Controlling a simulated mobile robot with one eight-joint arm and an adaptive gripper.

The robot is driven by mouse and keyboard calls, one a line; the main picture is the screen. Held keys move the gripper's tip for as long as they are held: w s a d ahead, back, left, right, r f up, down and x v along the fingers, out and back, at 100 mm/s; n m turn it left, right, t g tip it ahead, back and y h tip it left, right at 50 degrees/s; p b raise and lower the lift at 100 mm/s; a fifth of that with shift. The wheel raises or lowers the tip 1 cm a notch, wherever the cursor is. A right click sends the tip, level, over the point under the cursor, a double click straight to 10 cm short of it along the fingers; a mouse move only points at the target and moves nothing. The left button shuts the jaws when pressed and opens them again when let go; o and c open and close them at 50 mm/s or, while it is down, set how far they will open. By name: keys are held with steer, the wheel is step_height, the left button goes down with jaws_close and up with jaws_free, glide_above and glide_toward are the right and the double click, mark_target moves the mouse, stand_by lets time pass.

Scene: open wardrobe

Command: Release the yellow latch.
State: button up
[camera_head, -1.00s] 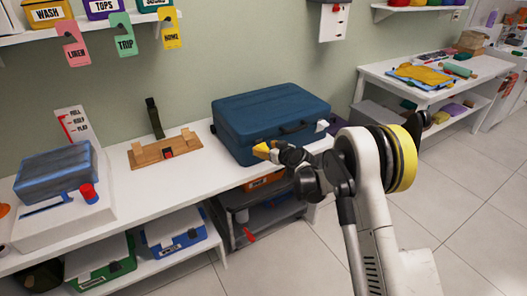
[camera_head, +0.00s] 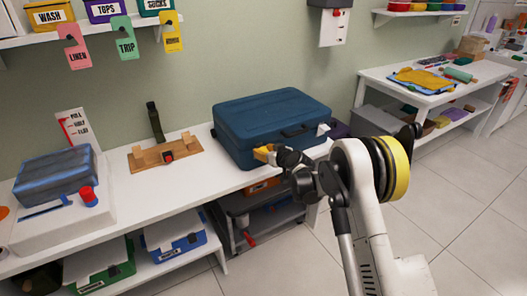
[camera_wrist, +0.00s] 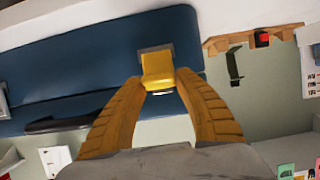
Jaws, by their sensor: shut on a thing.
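The blue suitcase (camera_head: 270,112) lies closed on the white bench, its black handle (camera_head: 297,131) on the front side. The yellow latch (camera_wrist: 158,68) shows in the wrist view on the suitcase's edge, with a grey plate at its end. My gripper (camera_wrist: 161,86) has its two yellow-orange fingers on either side of the latch's end and is shut on it. In the head view my gripper (camera_head: 264,151) is at the suitcase's front left; there the latch cannot be told apart from the fingers.
A wooden block stand (camera_head: 165,152) with a red-and-black piece is left of the suitcase. A blue-grey case (camera_head: 55,176) on a white base with a red knob (camera_head: 88,194) is farther left. Bins (camera_head: 175,238) sit on the shelf below. The floor at right is clear.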

steer(key=shift+s+d+f+t+y, duration=0.2)
steer(key=shift+f+t+y, duration=0.15)
steer(key=shift+t, duration=0.3)
steer(key=shift+s+d+f+t+y, duration=0.1)
steer(key=shift+s+f+t+y, duration=0.1)
steer(key=shift+t+y, duration=0.35)
steer(key=shift+s+d+f+t+y, duration=0.25)
steer(key=shift+t+y, duration=0.2)
steer(key=shift+t, duration=0.3)
steer(key=shift+s+f+t+y, duration=0.1)
steer(key=shift+f+t+y, duration=0.3)
steer(key=shift+t, duration=0.35)
steer(key=o, duration=1.1)
steer(key=v, duration=0.7)
steer(key=shift+s+d+f, duration=0.1)
steer(key=shift+s+d, duration=0.05)
steer(key=shift+s, duration=0.1)
